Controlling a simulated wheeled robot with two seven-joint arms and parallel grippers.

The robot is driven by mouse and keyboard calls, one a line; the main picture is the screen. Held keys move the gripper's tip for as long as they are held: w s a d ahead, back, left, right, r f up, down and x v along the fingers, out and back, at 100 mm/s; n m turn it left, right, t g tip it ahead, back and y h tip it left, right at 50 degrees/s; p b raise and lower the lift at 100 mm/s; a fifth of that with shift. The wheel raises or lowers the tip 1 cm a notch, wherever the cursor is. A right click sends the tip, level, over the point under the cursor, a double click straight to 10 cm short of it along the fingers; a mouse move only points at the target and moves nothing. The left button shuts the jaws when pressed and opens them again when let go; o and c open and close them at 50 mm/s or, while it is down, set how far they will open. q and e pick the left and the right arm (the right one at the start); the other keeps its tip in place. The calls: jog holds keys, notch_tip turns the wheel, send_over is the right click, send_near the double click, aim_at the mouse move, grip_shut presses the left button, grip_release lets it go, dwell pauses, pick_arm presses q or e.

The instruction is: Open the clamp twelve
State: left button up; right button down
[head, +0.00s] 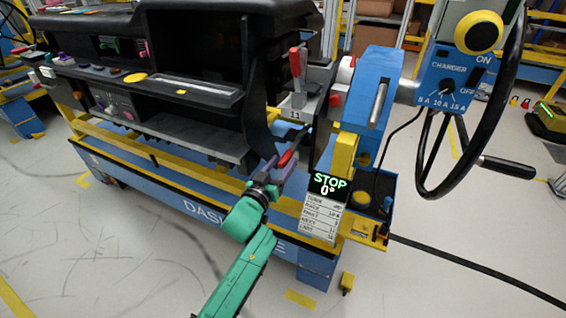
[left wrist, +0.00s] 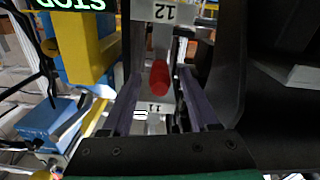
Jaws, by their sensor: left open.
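Clamp twelve shows in the left wrist view as a red-tipped handle (left wrist: 160,78) below a grey label marked 12 (left wrist: 163,13), which appears upside down. In the head view its red handle (head: 286,158) points out from the lower right side of the dashboard module. My left gripper (head: 279,174) is open at this handle. In the left wrist view the handle lies between its two purple-grey fingers (left wrist: 162,95), with visible gaps beside it. The clamp's base is partly hidden in the head view. My right gripper is in neither view.
A second clamp with an upright red handle (head: 295,64) stands above a plate marked 11 (head: 294,114). A yellow post (head: 344,152) and a STOP display (head: 330,184) stand close right of the gripper. The black dashboard (head: 190,60) is left, a black handwheel (head: 512,100) far right.

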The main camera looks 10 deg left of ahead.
pick_arm(q)
jog(key=shift+w+d, duration=0.2)
jog(key=shift+w, duration=0.4)
grip_shut()
dwell(1.0)
